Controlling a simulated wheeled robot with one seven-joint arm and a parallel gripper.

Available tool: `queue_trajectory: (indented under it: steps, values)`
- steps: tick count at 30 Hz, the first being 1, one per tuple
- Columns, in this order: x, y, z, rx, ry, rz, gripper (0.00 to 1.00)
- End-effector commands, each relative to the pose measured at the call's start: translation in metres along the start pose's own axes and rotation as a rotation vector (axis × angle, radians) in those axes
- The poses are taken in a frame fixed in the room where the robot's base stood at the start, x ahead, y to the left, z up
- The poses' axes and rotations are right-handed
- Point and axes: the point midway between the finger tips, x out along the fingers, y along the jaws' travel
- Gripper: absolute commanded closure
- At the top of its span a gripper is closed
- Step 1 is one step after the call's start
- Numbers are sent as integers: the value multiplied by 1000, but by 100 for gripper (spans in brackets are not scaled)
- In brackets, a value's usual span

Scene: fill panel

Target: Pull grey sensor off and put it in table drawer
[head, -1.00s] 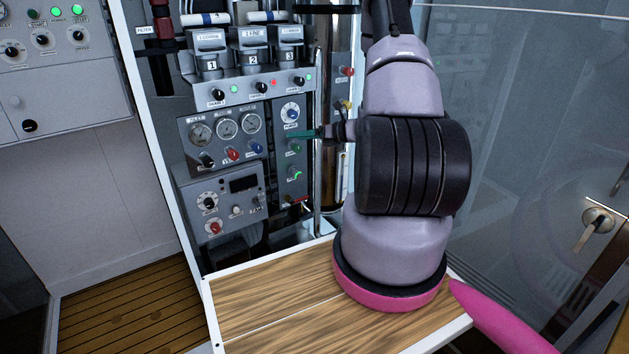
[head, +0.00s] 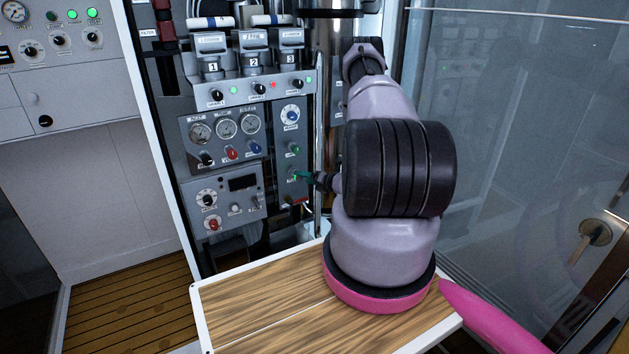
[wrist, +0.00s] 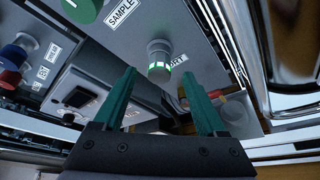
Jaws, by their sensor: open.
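A short grey cylinder with a green-lit ring (wrist: 159,60) stands out from the panel in the wrist view; it looks like the grey sensor, though I cannot be sure. A partly hidden label ending in "ART" is beside it. My gripper (wrist: 158,78) is open, its two green fingers on either side below the cylinder, not closed on it. In the head view my gripper (head: 301,176) is at the lower right part of the grey panel, and the fingers largely cover that spot. The table (head: 265,310) has a wood top with a white rim; no drawer front is visible.
A green knob (wrist: 84,8) sits by the "SAMPLE" label. Red and blue knobs are at the left of the wrist view. A shiny metal pipe (wrist: 297,45) is close on the right. A glass door (head: 520,130) stands right of my arm. The tabletop's left part is clear.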

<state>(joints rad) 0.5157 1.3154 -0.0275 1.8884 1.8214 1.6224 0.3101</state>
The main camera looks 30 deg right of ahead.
Motion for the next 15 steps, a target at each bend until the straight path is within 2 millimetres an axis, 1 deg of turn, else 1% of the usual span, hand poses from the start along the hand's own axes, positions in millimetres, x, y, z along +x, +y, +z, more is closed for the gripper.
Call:
queue_trajectory:
  steps: [1, 3, 6, 10, 15]
  values:
    - [8, 1, -1, 0, 0, 2, 26]
    - [17, 0, 0, -2, 1, 2, 26]
    - [26, 0, 0, 0, -1, 1, 26]
    - [32, 0, 0, 0, 0, 1, 26]
    - [33, 0, 0, 1, 0, 0, 26]
